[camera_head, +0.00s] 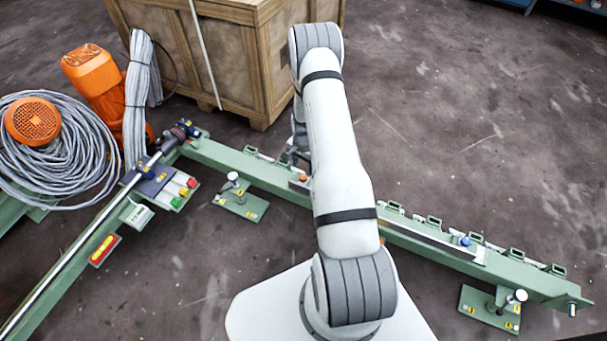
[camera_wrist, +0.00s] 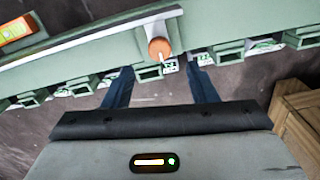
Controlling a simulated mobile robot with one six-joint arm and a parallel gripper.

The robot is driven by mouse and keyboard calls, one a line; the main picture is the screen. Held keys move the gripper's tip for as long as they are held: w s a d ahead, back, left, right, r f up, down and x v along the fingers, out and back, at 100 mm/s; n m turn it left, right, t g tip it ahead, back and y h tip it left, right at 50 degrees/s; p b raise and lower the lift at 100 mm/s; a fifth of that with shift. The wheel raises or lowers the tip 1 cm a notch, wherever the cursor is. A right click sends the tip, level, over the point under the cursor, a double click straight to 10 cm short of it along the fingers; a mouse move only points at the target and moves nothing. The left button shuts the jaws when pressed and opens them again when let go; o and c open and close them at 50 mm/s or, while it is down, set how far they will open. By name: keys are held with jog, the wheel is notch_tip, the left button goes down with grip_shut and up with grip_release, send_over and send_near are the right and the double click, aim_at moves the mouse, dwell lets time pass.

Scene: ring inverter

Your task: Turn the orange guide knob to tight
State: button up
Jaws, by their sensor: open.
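The orange guide knob (camera_wrist: 159,48) is on the side of the green rail, near the top centre of the wrist view. It has a pale pointer at its lower edge, and a small white label lies beside it. In the head view the knob (camera_head: 303,177) is a small orange spot on the rail, partly beside my arm. My gripper (camera_wrist: 161,74) is open, with its two dark fingers apart on either side of the knob's line. Nothing is between the fingertips, and I cannot tell how close they are to the knob. In the head view my arm mostly hides the gripper.
The long green rail (camera_head: 421,246) crosses the floor, with several brackets and a blue knob (camera_head: 465,241). A wooden crate (camera_head: 240,60) stands behind the rail. Coiled grey cable (camera_head: 75,165) and an orange motor (camera_head: 92,75) are at left. Floor at right is clear.

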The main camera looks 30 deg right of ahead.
aim_at(303, 176)
notch_tip(303, 176, down, 7)
jog(key=shift+r+b, duration=0.15)
jog(key=shift+b, duration=0.7)
jog(key=c, duration=1)
jog(key=shift+o, duration=0.2)
jog(key=shift+n, duration=0.8)
jog(key=o, duration=1)
jog(key=shift+c, duration=0.2)
